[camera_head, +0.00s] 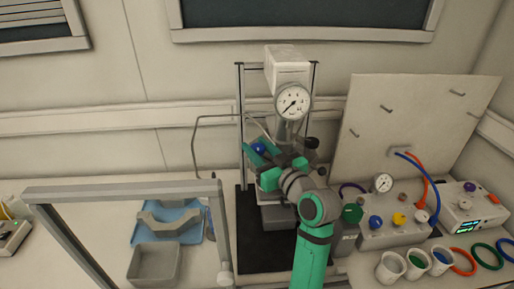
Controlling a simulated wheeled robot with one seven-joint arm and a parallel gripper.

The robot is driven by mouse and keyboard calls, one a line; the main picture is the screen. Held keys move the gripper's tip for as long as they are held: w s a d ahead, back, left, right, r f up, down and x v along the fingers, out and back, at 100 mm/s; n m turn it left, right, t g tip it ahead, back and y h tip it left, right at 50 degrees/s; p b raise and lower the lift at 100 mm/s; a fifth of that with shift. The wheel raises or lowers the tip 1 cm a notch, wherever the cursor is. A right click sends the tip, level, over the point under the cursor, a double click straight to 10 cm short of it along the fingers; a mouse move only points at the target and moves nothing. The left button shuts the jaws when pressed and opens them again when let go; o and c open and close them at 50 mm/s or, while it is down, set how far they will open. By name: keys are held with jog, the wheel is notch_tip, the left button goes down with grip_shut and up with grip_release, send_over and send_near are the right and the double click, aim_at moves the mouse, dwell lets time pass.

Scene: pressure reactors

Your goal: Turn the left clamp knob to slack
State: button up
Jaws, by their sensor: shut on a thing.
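The reactor (291,125) stands in the middle of the bench, with a pressure gauge (292,102) on its front. The fingers and wrist hide part of the knob and much of the reactor's lower front. A dark knob (311,143) shows at the reactor's right side. The clamp itself is mostly hidden, and I cannot tell how tight it is.
A grey frame (120,190) stands at front left, near a blue tray (186,212) and a grey bin (154,264). At right are a valve panel (400,229) with hoses, a white instrument (470,206), several cups and coloured rings. A pegboard (420,115) leans behind.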

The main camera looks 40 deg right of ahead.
jog(key=shift+f, duration=0.1)
jog(key=o, duration=1.1)
jog(key=shift+c, duration=0.2)
jog(key=shift+h, duration=0.3)
